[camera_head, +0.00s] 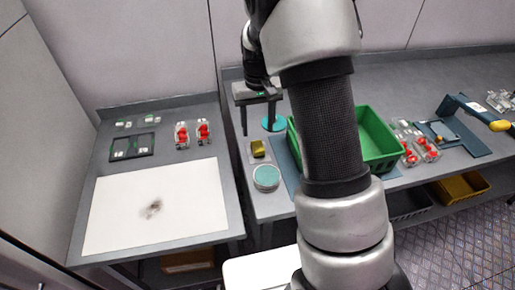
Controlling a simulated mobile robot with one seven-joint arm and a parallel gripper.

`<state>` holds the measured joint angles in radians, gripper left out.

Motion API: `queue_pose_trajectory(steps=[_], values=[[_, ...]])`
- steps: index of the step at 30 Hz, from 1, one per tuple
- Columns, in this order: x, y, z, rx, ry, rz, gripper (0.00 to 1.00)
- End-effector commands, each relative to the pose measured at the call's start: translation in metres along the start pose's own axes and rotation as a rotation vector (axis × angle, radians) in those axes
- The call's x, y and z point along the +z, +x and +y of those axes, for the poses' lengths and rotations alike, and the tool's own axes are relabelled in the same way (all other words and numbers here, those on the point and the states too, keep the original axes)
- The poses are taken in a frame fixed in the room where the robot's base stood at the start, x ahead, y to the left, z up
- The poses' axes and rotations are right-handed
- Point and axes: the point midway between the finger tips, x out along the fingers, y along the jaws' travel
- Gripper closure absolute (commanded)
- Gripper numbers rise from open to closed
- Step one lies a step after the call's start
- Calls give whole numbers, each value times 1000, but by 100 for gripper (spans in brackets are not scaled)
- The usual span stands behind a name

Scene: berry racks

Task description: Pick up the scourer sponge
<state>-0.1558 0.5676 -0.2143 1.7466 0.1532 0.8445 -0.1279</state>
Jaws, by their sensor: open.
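The scourer sponge (258,148) is a small yellow block with a dark side, lying on a light grey holder or mat near the left end of the right-hand bench. My gripper (259,132) is open and empty, fingers pointing down. In the picture its two fingers straddle the area just above and behind the sponge. I cannot tell its exact height over the bench. My arm crosses the middle of the view and hides part of the bench.
A round teal-lidded tub (266,177) stands just in front of the sponge, and a teal disc (273,123) lies behind it. A green crate (378,140) stands to the right, partly behind my arm. Punnets of red berries (427,147) sit further right. The left bench holds a white board (110,212).

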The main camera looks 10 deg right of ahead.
Motion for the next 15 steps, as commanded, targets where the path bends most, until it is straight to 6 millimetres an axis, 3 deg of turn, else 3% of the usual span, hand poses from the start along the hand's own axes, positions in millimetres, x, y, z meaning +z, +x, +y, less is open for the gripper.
queue_pose_trajectory(steps=[3,10,15], values=[[0,19,0,0,0,-2,48],[0,34,0,0,1,-1,48],[-1,59,1,0,0,-3,48]])
